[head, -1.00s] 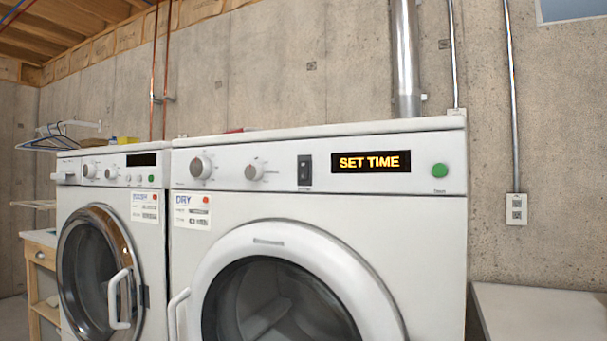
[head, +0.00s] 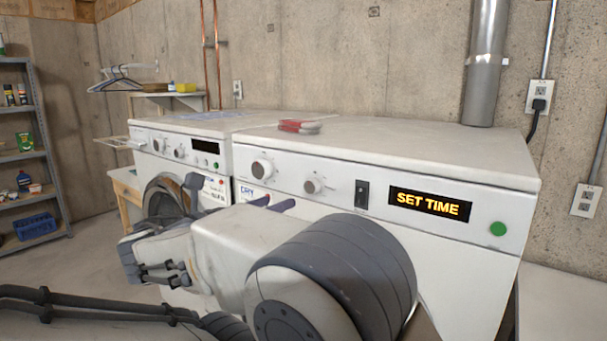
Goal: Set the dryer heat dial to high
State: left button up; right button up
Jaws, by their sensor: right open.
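The dryer (head: 450,270) is the nearer white machine, with "DRY" on its label. Its panel has a larger dial (head: 262,168) at the left and a smaller dial (head: 314,186) beside it. The lettering around both is too small to read, and I cannot tell their exact settings. The display (head: 430,203) reads "SET TIME". My right gripper (head: 271,202) is in front of the dryer's left part, just below the dials and apart from them. Its dark fingers are open and mostly hidden by my arm, which also covers most of the dryer door. My left gripper is not in view.
A black rocker switch (head: 362,194) and a green button (head: 498,229) are also on the dryer panel. The washer (head: 160,150) stands to the left. A red-handled object (head: 298,126) lies on the dryer top. Shelves (head: 35,150) stand at far left.

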aim_at(309, 188)
jog(key=p+x, duration=0.1)
jog(key=x, duration=0.9)
jog(key=shift+w, duration=0.1)
grip_shut()
